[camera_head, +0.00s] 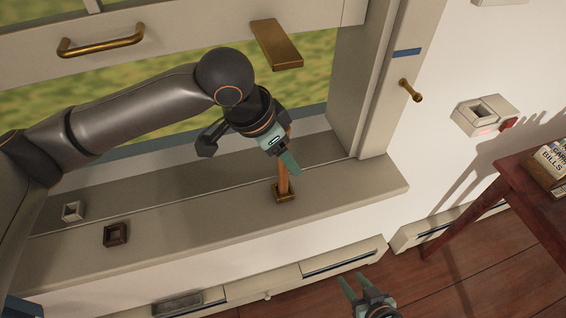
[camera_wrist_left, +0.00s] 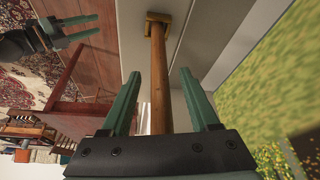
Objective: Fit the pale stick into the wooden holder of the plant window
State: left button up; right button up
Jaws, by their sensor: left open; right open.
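A brown wooden stick (camera_head: 283,180) stands upright in a square brass holder (camera_head: 285,192) on the window sill. Its upper part is hidden behind my left gripper (camera_head: 286,150). In the left wrist view the stick (camera_wrist_left: 160,85) runs between the open fingers of the left gripper (camera_wrist_left: 159,74), with the brass holder (camera_wrist_left: 158,18) at its far end. A dark brown square socket (camera_head: 116,235), apparently the wooden holder, sits empty on the sill at left. I cannot make out a clearly pale stick. My right gripper (camera_head: 362,290) is open and empty, low in front of the sill.
A small whitish socket (camera_head: 72,211) stands on the sill behind the brown one. The sill (camera_head: 210,213) is clear between the brown socket and the brass holder. A brass-handled sash (camera_head: 100,41) hangs above. A red-brown table (camera_head: 535,195) stands at right.

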pick_arm(q)
jog(key=shift+c, duration=0.2)
grip_shut()
jog(key=shift+r, duration=0.15)
dwell(0.4)
